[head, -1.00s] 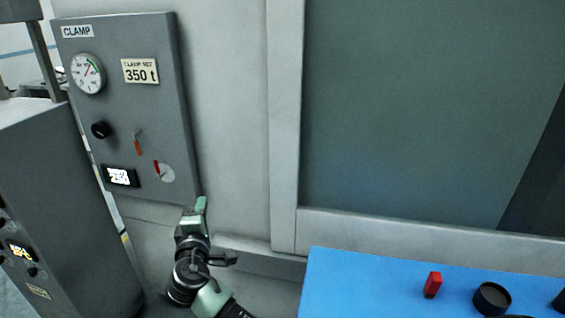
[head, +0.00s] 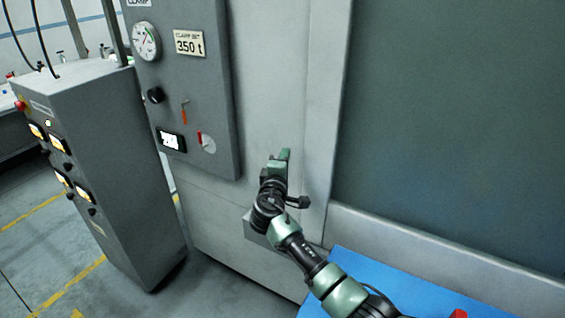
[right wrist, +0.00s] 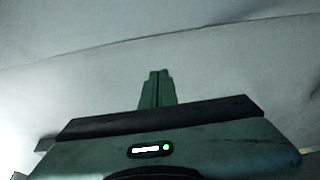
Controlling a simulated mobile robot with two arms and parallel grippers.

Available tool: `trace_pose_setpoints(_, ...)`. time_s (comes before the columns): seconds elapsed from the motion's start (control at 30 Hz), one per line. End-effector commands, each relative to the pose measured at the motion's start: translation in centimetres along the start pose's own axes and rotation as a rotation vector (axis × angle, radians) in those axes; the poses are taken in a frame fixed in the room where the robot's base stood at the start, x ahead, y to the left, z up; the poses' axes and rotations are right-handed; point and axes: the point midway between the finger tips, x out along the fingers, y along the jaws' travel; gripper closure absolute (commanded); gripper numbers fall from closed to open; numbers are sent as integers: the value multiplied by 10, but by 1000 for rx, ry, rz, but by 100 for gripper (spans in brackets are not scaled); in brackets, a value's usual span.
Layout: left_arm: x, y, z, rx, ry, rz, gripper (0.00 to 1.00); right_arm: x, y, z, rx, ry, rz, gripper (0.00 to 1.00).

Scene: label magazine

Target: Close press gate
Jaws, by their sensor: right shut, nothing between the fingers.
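The press gate is a large grey-green window (head: 460,130) in a pale metal frame (head: 328,120) on the right of the head view. Its right side is out of view, so I cannot tell how far it is shut. My right gripper (head: 284,156) is shut and empty. It is in front of the pale press wall, between the clamp panel and the gate's left frame edge; contact cannot be told. In the right wrist view its closed fingers (right wrist: 157,88) point at a plain pale surface. My left gripper is not in view.
The grey clamp panel (head: 215,100) with gauge, knob and levers stands out to the left of my right gripper. A grey control cabinet (head: 110,150) stands further left. A blue surface (head: 375,275) lies below the gate, with a red object (head: 459,313) at the picture's bottom edge.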

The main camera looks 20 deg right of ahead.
Motion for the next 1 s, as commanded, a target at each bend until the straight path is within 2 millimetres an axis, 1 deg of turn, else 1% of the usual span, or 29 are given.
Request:
trace_pose_setpoints(0.03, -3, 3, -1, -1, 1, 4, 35, 9, 2, 0, -2, -1, 1, 100)
trace_pose_setpoints(0.13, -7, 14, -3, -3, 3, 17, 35, 20, 3, 2, -3, -1, 0, 100)
trace_pose_setpoints(0.2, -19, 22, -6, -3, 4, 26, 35, 14, 4, 14, -3, -1, -1, 100)
trace_pose_setpoints(0.27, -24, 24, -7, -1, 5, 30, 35, 11, 4, 21, -1, 0, -1, 100)
trace_pose_setpoints(0.33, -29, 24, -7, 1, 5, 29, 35, 9, 3, 28, -2, 0, -1, 100)
trace_pose_setpoints(0.5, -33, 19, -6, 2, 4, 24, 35, 5, 1, 37, -1, 0, 0, 100)
trace_pose_setpoints(0.87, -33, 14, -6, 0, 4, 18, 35, 4, 0, 38, 0, 1, 0, 100)
trace_pose_setpoints(1.0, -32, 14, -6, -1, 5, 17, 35, 7, -1, 42, 0, 0, 0, 100)
